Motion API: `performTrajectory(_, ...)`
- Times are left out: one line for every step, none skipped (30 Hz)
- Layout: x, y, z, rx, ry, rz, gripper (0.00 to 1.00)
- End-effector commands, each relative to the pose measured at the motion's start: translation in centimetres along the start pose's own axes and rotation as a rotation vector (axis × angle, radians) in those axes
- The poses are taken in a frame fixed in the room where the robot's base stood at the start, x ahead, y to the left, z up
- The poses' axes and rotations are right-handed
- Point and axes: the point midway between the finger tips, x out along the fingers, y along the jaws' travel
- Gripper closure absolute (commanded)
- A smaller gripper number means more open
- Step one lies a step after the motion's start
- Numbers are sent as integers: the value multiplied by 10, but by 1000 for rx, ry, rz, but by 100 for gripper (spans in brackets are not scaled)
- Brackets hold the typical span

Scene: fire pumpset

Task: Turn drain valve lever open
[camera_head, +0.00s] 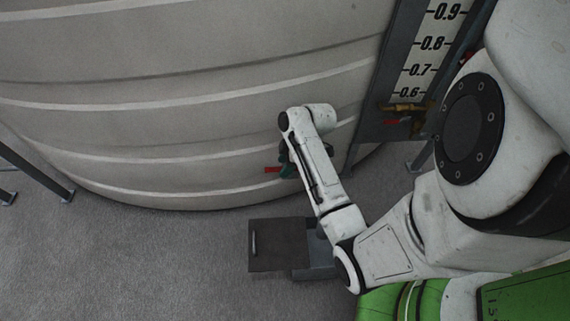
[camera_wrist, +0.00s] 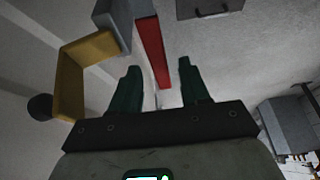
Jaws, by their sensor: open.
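A red lever (camera_wrist: 152,48) extends from a grey block (camera_wrist: 117,22) on a brass-coloured bent pipe (camera_wrist: 72,85) in the wrist view. In the head view the red lever (camera_head: 272,170) shows low on the tank wall, just left of my gripper (camera_head: 287,162). My gripper (camera_wrist: 159,66) is open, with its two dark green fingers apart. My arm hides the valve body in the head view.
The large grey tank (camera_head: 190,110) fills the back. A level gauge board (camera_head: 420,60) stands at the right, with another brass fitting (camera_head: 405,107) and red handle below it. A dark grey box (camera_head: 280,245) sits below my arm.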

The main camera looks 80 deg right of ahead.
Motion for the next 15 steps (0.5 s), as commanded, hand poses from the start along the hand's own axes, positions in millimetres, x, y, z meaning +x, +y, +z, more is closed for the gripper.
performTrajectory(1, 0, 0, 0, 0, 0, 54)
performTrajectory(1, 0, 0, 0, 0, 0, 54)
performTrajectory(1, 0, 0, 0, 0, 0, 54)
performTrajectory(1, 0, 0, 0, 0, 0, 54)
performTrajectory(1, 0, 0, 0, 0, 0, 54)
performTrajectory(1, 0, 0, 0, 0, 0, 54)
performTrajectory(1, 0, 0, 0, 0, 0, 54)
performTrajectory(1, 0, 0, 0, 0, 0, 54)
performTrajectory(1, 0, 0, 0, 0, 0, 57)
performTrajectory(1, 0, 0, 0, 0, 0, 60)
performTrajectory(1, 0, 0, 0, 0, 0, 63)
performTrajectory(1, 0, 0, 0, 0, 0, 67)
performTrajectory(1, 0, 0, 0, 0, 0, 70)
performTrajectory(1, 0, 0, 0, 0, 0, 72)
performTrajectory(1, 0, 0, 0, 0, 0, 76)
